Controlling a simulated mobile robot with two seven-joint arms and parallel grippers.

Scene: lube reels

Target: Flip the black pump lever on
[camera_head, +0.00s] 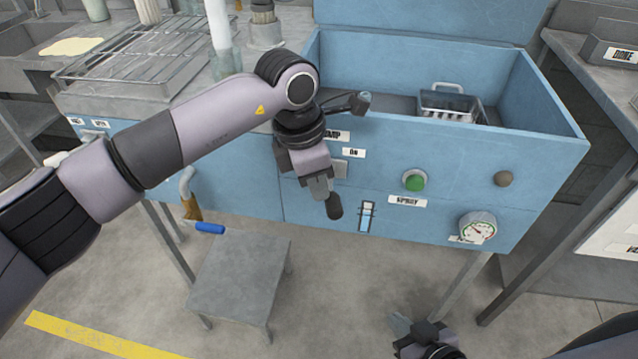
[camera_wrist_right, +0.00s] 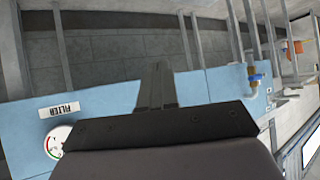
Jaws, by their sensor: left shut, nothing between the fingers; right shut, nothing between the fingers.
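The black pump lever (camera_head: 334,207) hangs pointing down on the blue front panel, below a partly covered label ending in "MP" (camera_head: 338,136) and a small "ON" label (camera_head: 354,153). Its upper part is hidden behind my left gripper (camera_head: 321,190). The left gripper is shut and points down at the lever, very close to it; I cannot tell whether they touch. My right gripper (camera_head: 400,326) is low at the bottom of the head view, away from the panel. It is shut and empty, and its fingers show in the right wrist view (camera_wrist_right: 157,84).
The panel also carries a green button (camera_head: 415,181), a "SPRAY" label (camera_head: 407,200), a sight glass (camera_head: 368,217) and a gauge (camera_head: 478,227). The open blue tank holds a wire basket (camera_head: 449,104). A grey step (camera_head: 240,280) stands below. A valve with a blue handle (camera_head: 210,228) is left.

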